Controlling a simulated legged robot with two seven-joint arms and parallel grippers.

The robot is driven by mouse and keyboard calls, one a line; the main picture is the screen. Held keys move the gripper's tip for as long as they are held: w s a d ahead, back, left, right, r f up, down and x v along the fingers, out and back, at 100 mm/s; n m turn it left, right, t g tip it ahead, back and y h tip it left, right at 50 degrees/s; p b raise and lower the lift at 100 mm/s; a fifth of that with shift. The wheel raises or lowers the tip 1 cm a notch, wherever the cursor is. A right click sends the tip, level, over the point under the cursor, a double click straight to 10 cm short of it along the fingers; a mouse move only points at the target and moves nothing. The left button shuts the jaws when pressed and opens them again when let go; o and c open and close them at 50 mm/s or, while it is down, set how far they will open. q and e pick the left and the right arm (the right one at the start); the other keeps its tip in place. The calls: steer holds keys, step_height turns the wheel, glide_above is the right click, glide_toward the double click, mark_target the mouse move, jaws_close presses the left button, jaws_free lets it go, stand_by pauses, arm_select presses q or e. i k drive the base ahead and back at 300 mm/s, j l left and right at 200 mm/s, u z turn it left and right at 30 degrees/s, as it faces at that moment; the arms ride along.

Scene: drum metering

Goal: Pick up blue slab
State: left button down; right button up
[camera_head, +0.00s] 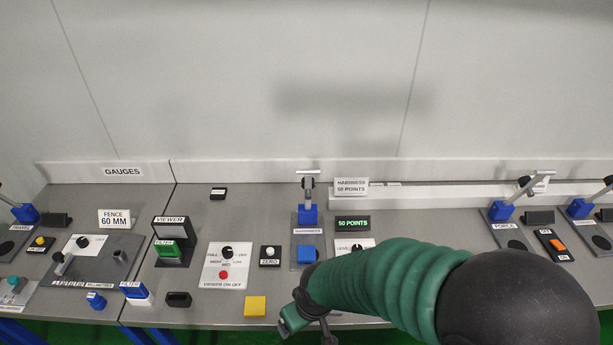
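A flat blue slab (306,254) lies on the grey base plate of the hardness station, below the HARDNESS label. My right arm comes in from the lower right in a green sleeve. My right gripper (308,318) is at the front edge of the table, just below the slab in the picture and apart from it. It is seen from behind and partly hidden by the arm, so its finger opening is unclear. My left gripper is not in view.
A yellow square (255,306) lies left of my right gripper. A white control panel (226,265) and a ZERO button box (270,256) stand left of the slab. The hardness post (308,214) rises behind it. My arm hides part of the LEVEL panel (352,245).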

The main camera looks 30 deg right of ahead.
mark_target(305, 254)
steer(key=z, duration=1.4)
